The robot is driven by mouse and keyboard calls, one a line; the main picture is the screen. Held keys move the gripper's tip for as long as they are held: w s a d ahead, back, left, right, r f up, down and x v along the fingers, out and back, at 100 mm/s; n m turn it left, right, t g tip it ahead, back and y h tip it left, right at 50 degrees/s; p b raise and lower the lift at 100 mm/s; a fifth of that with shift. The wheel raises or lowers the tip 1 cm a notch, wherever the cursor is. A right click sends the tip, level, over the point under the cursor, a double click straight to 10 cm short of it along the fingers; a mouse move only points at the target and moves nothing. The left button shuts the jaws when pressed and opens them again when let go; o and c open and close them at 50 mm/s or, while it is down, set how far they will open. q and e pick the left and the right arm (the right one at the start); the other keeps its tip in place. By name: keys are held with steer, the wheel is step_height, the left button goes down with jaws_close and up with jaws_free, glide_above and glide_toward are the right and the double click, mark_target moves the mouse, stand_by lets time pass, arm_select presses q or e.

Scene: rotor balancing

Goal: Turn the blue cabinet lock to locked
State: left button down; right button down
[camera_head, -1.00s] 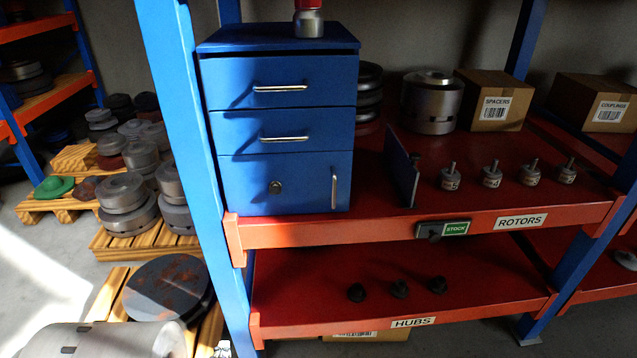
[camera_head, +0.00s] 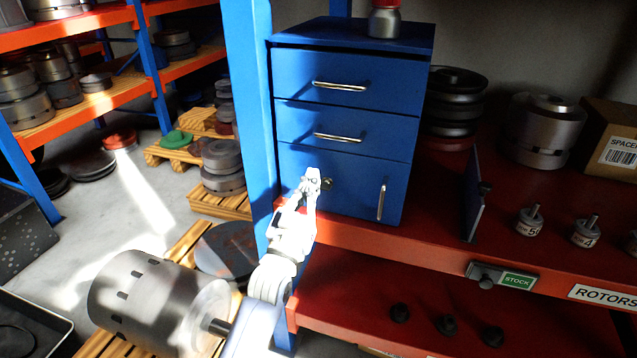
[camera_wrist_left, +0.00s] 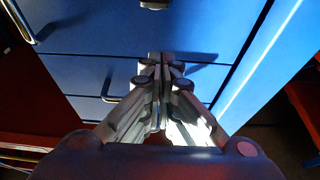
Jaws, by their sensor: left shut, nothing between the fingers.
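The blue cabinet (camera_head: 345,105) stands on the red shelf, with two closed drawers above a closed door. Its round lock (camera_head: 327,184) is on the door's left part; its turn position is too small to read. My left gripper (camera_head: 313,178) is shut and empty, its tips just left of the lock in the head view. In the left wrist view the shut fingertips (camera_wrist_left: 161,58) point at the cabinet front, and the lock (camera_wrist_left: 154,4) shows at the top edge, partly cut off. I cannot tell whether the tips touch the cabinet. My right gripper is not in view.
A vertical door handle (camera_head: 382,199) is right of the lock. A blue rack post (camera_head: 252,110) stands close left of the cabinet. A red-capped bottle (camera_head: 385,20) sits on top. A dark upright plate (camera_head: 472,195) and small rotors stand to the right.

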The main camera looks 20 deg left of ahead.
mark_target(325, 187)
arm_select(q)
steer(key=x, duration=0.3)
steer(key=shift+w+r, duration=0.2)
steer(key=shift+w, duration=0.05)
step_height(325, 187, down, 3)
steer(key=shift+w+r, duration=0.2)
steer(key=shift+f, duration=0.8)
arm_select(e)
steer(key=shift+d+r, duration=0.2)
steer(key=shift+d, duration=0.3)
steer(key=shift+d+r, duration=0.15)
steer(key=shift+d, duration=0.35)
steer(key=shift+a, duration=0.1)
